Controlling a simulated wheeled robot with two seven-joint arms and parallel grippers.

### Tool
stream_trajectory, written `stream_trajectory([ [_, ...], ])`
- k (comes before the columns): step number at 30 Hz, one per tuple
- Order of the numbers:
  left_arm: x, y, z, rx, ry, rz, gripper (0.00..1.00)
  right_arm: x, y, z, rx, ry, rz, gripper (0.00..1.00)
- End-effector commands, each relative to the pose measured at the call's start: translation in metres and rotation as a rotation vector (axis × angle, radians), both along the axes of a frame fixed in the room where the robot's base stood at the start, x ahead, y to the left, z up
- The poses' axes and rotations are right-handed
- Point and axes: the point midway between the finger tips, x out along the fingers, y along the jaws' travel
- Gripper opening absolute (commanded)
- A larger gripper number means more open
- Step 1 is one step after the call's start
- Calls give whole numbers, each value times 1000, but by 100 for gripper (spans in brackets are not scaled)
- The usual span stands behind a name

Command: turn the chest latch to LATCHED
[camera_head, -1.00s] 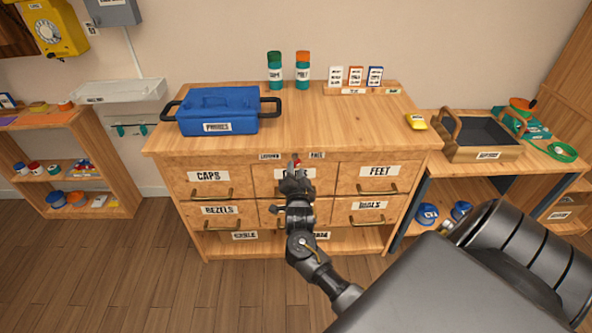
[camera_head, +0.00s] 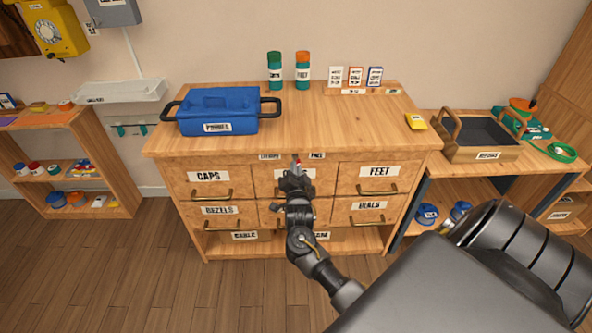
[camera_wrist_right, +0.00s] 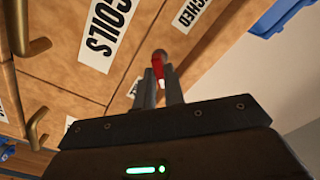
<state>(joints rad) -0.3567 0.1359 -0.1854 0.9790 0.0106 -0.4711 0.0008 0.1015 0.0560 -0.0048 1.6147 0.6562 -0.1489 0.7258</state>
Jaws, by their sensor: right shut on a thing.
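The chest (camera_head: 350,125) is a wide wooden drawer cabinet with a small latch (camera_head: 296,158) at the middle of its top front rail. The latch sits between the LATCHED label (camera_head: 270,156) on the left and the FREE label (camera_head: 317,155) on the right. My right gripper (camera_head: 295,167) is at the latch, in front of the upper middle drawer. In the right wrist view its two fingers (camera_wrist_right: 161,82) are shut on the red latch handle (camera_wrist_right: 160,58). The fingers hide much of the handle, so its exact angle is unclear. My left gripper is out of view.
Drawers with brass handles lie around my right gripper, including CAPS (camera_head: 208,177) and FEET (camera_head: 380,171). A blue PHONES box (camera_head: 215,110) stands on the chest top at left. The front middle of the chest top is clear.

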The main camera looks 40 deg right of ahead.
Motion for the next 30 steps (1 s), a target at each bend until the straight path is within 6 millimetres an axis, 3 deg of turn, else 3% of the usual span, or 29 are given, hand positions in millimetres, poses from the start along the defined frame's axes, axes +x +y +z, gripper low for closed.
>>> stream_trajectory([
  [12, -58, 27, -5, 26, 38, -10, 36, 0, 1, 3, -197, 155, 0, 0],
  [30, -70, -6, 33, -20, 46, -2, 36, 0, 1, 2, -652, 499, 1, 0],
])
